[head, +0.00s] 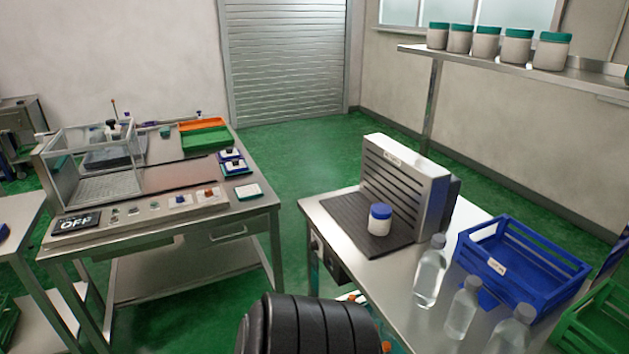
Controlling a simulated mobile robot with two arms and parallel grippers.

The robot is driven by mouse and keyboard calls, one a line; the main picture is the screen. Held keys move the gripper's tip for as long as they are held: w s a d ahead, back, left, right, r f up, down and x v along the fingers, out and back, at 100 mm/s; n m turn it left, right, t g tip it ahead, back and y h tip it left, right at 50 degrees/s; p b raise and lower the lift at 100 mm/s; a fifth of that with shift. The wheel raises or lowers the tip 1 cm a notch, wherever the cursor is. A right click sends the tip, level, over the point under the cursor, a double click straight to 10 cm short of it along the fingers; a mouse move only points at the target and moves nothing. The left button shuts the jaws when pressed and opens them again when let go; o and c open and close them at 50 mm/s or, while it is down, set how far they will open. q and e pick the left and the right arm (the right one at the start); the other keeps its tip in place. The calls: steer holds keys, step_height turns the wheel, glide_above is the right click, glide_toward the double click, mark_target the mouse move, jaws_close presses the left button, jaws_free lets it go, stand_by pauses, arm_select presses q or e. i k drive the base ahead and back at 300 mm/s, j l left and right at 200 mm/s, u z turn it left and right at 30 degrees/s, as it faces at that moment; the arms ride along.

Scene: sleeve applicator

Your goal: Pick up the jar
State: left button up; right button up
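A white jar with a blue lid (380,220) stands upright on the dark ribbed mat (355,226) of a metal machine on the right-hand table. The machine's slotted upright panel (403,185) is just behind and to the right of the jar. Nothing touches the jar from above or from the front. Neither of my grippers shows in the head view. A black ribbed part at the bottom centre looks like part of my own body.
Clear bottles (431,272) stand at the table's front right, beside a blue crate (520,268). A green crate (607,325) is at the lower right. Teal-lidded jars (487,44) line a wall shelf. Another workbench (230,220) stands left, with green floor between.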

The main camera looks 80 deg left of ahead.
mark_target(380, 214)
steer(key=u, duration=2.15)
